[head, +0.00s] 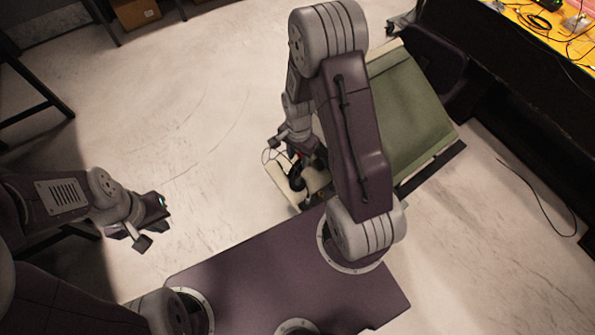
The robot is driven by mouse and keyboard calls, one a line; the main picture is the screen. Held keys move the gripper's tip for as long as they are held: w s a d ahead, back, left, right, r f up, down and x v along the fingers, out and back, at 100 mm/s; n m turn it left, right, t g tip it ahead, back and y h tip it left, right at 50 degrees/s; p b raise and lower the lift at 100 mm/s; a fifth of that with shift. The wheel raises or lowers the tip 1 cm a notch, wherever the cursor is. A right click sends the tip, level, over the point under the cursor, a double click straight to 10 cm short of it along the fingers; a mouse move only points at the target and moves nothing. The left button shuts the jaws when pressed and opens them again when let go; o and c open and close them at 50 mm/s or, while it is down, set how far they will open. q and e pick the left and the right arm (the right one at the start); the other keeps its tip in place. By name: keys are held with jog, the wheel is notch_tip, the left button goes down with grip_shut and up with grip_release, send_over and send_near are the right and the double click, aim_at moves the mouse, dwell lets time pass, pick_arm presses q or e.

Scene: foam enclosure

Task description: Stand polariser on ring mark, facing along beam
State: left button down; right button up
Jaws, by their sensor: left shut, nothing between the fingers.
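I cannot make out the polariser or the ring mark in the head view. My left gripper (150,222) is shut and empty, over bare floor at the left. My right gripper (294,150) hangs down at the centre, partly behind its own arm. Close below it is a small pale surface (280,187) with dark items on it, too small and too covered to name. I cannot tell whether the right gripper is open or touches anything there.
A green panel (415,112) with a pale edge stands right of my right arm. A yellow-topped bench (550,22) with cables is at the top right. A black cable (545,195) lies on the floor at right. The floor (190,110) at upper left is clear.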

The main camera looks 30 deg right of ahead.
aim_at(298, 162)
notch_tip(298, 162, down, 5)
jog(key=shift+w+f+p, duration=0.1)
jog(key=shift+w+p, duration=0.05)
jog(key=shift+p, duration=0.3)
grip_shut()
dwell(1.1)
